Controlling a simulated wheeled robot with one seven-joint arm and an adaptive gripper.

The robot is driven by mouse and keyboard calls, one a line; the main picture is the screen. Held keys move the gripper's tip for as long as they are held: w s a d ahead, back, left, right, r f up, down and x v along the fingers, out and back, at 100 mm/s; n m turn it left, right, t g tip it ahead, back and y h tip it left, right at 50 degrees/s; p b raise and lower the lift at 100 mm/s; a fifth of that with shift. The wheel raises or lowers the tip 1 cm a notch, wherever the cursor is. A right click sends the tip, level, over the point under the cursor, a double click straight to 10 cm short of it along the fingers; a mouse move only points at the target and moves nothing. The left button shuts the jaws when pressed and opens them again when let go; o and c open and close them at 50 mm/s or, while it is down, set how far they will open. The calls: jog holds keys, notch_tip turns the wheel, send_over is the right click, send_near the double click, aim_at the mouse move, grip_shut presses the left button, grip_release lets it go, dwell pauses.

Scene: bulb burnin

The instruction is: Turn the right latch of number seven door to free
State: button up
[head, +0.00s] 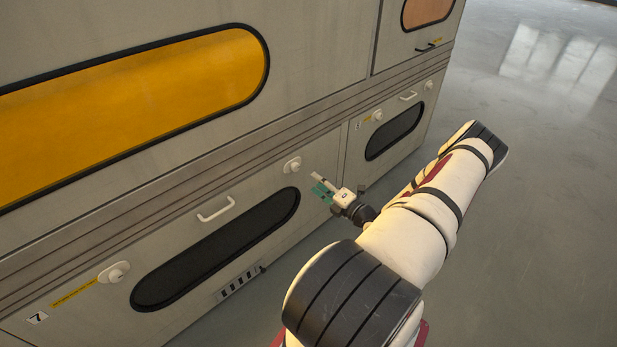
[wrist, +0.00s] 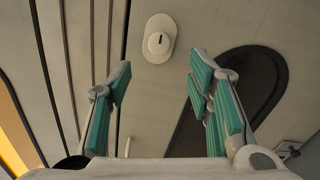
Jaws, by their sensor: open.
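The number seven door (head: 230,185) is the wide lower grey panel, with a "7" label (head: 37,317) at its lower left. Its right latch (head: 292,165) is a pale round knob on an oval plate near the door's upper right corner. In the wrist view the latch (wrist: 158,40) shows a short dark mark and lies beyond the fingertips, roughly centred between them. My gripper (head: 320,185) is open and empty, just right of and below the latch in the head view, apparently apart from it. The left latch (head: 117,271) sits near the label.
A white bar handle (head: 215,210) and a dark oval window (head: 220,250) are on the same door. A neighbouring door to the right has its own latch (head: 378,116) and window (head: 395,131). A large amber window (head: 140,95) is above. Open floor (head: 540,160) lies to the right.

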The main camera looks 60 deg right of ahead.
jog(key=shift+v, duration=1.35)
jog(key=shift+r, duration=0.1)
